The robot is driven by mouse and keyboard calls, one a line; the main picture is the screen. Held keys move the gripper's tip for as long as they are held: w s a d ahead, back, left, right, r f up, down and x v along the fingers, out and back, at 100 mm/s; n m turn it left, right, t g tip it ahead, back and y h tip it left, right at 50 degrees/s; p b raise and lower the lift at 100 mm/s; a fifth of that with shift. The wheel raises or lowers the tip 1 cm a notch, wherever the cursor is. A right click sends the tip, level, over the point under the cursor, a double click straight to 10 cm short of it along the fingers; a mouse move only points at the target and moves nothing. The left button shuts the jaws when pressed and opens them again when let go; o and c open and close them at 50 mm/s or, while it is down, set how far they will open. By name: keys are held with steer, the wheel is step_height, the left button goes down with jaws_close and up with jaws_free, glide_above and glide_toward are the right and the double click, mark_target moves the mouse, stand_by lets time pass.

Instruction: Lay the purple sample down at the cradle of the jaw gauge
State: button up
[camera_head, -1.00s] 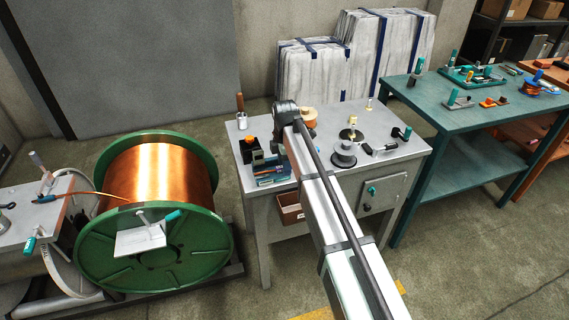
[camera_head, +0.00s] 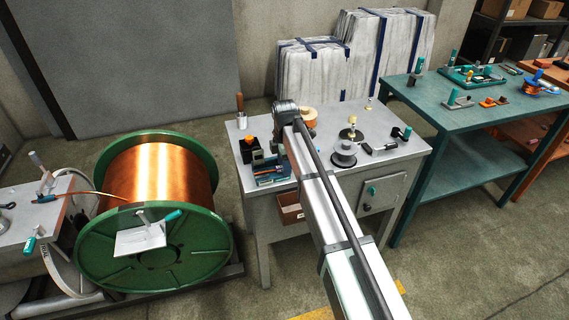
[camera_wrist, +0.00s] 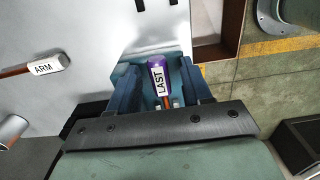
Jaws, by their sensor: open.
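The purple sample (camera_wrist: 157,66) has a white label reading LAST and shows in the wrist view. It lies between the two blue fingers of my gripper (camera_wrist: 160,84), with the fingers apart on either side of it. Whether either finger touches it is hard to tell. Beneath and around the sample is a teal surface (camera_wrist: 182,68), which seems to be part of the blue-teal fixture (camera_head: 272,172) at the grey bench's front left corner. I cannot tell for certain that this fixture is the jaw gauge, and its cradle is not clearly visible.
A copper rod with a white ARM tag (camera_wrist: 42,68) lies left in the wrist view. A black holder (camera_head: 250,150) stands by the fixture on the grey bench (camera_head: 382,128). The copper reel (camera_head: 157,172) is left.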

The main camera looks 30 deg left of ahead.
steer(key=shift+w+a+r, duration=0.2)
steer(key=shift+r, duration=1.2)
steer(key=shift+o, duration=1.2)
steer(key=shift+r, duration=0.2)
steer(key=shift+s+d+r, duration=0.15)
steer(key=shift+r, duration=1.25)
